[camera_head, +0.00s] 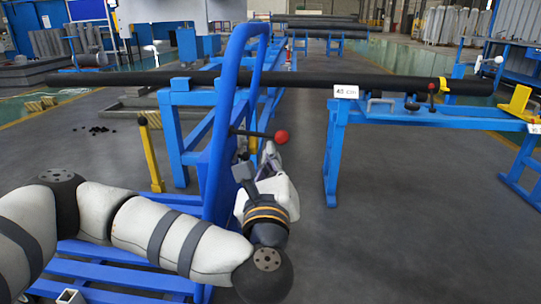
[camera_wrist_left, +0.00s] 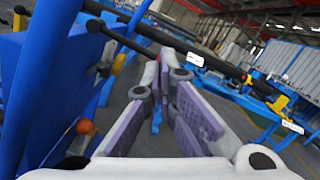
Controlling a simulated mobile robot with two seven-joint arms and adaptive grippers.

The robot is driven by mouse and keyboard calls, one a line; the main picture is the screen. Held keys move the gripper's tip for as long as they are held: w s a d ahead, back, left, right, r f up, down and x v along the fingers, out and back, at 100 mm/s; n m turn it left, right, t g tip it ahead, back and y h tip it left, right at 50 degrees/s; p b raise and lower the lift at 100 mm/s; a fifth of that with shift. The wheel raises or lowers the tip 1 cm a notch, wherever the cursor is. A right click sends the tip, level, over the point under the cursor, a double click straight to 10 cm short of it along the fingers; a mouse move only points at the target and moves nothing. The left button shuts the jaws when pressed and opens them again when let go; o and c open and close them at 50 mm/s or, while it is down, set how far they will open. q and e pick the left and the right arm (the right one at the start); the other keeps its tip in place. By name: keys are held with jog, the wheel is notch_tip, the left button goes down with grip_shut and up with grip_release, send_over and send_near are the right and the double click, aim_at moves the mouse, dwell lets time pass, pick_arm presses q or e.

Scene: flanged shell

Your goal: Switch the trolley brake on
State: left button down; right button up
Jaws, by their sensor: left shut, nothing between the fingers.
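The blue trolley (camera_head: 222,150) has a tall curved push handle and stands left of centre in the head view. A black lever with a red ball knob (camera_head: 281,136) sticks out to the right from its upright. I take it to be the brake lever. My left gripper (camera_head: 270,152) is just below the knob, its fingers shut and empty. In the left wrist view the gripper (camera_wrist_left: 160,105) points forward, and a black rod (camera_wrist_left: 122,38) runs behind its fingers. Whether the fingers touch the lever is unclear. My right gripper is out of view.
A long black pipe (camera_head: 400,82) lies across blue stands (camera_head: 335,150) behind the trolley. A yellow post (camera_head: 150,155) stands left of the trolley upright. Grey floor (camera_head: 400,200) is open to the right. Small dark pieces (camera_head: 97,129) lie on the floor at left.

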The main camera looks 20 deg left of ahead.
aim_at(258, 136)
pick_arm(q)
jog(key=w+a+f+m+g+h, duration=0.1)
jog(key=a+f+m, duration=0.2)
jog(key=f+m, duration=0.5)
jog(key=m, duration=0.3)
jog(key=shift+w+a, duration=0.25)
jog(key=shift+w, duration=0.1)
jog(key=b+x, duration=0.2)
jog(key=x, duration=0.7)
jog(key=d+r, duration=0.2)
jog(key=r, duration=0.1)
jog(key=shift+w, duration=0.15)
